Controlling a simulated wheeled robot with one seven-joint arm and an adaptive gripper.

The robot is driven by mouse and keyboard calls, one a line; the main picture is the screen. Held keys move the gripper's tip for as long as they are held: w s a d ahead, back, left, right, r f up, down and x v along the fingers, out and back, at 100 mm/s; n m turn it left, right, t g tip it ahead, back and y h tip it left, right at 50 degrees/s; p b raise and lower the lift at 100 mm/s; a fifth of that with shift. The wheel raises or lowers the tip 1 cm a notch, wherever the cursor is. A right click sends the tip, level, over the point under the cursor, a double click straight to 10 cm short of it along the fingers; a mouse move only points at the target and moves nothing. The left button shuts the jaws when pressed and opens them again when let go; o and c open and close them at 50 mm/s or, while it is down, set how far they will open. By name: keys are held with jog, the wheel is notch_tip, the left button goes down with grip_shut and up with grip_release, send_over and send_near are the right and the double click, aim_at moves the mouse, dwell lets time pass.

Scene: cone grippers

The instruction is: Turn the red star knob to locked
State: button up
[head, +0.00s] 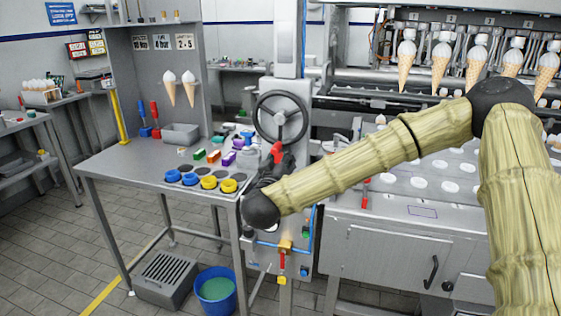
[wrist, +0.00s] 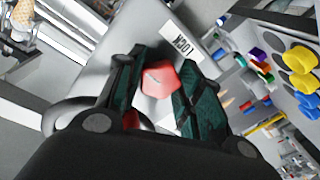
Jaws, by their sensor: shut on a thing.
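The red star knob (wrist: 159,79) sits between the two dark green finger pads of my gripper (wrist: 157,85) in the wrist view. My gripper is shut on it, with a pad on either side. The knob has a small pale mark on its face. A white label (wrist: 183,43) that seems to read "LOCK" is on the grey panel beside it. In the head view, a bit of the red knob (head: 277,149) shows at my dark gripper (head: 278,160), just below the handwheel. The fingers hide much of the knob, so its exact turn is hard to tell.
A black handwheel (head: 280,118) stands on the grey machine column right above my gripper. The steel table (head: 130,165) at left holds blue and yellow rings and coloured blocks. A blue bucket (head: 216,290) is on the floor. The cone machine (head: 430,85) is at right, behind my arm.

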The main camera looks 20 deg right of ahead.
jog(key=shift+o, duration=0.2)
jog(key=shift+s+a+f+p, duration=0.1)
jog(key=shift+a+p, duration=0.25)
jog(key=shift+p, duration=0.3)
jog(key=shift+d+m+p, duration=0.2)
jog(key=shift+m+p, duration=0.25)
jog(key=shift+m, duration=0.35)
jog(key=shift+f+m, duration=0.1)
jog(key=shift+m, duration=0.4)
jog(key=m+b, duration=0.4)
jog(key=m, duration=0.1)
jog(key=shift+t+h+b, duration=0.3)
jog(key=shift+h, duration=0.1)
jog(key=shift+c, duration=0.2)
jog(key=shift+o, duration=0.2)
jog(key=m+b, duration=0.4)
jog(key=m, duration=0.1)
jog(key=shift+w+h, duration=0.2)
jog(key=shift+h, duration=0.1)
jog(key=m+b, duration=0.3)
jog(key=m, duration=0.1)
jog(key=shift+h, duration=0.3)
jog(key=shift+r+m, duration=0.2)
jog(key=shift+m, duration=0.2)
jog(key=shift+c, duration=0.2)
jog(key=shift+r+b, duration=0.1)
jog(key=shift+b, duration=0.25)
jog(key=shift+o, duration=0.2)
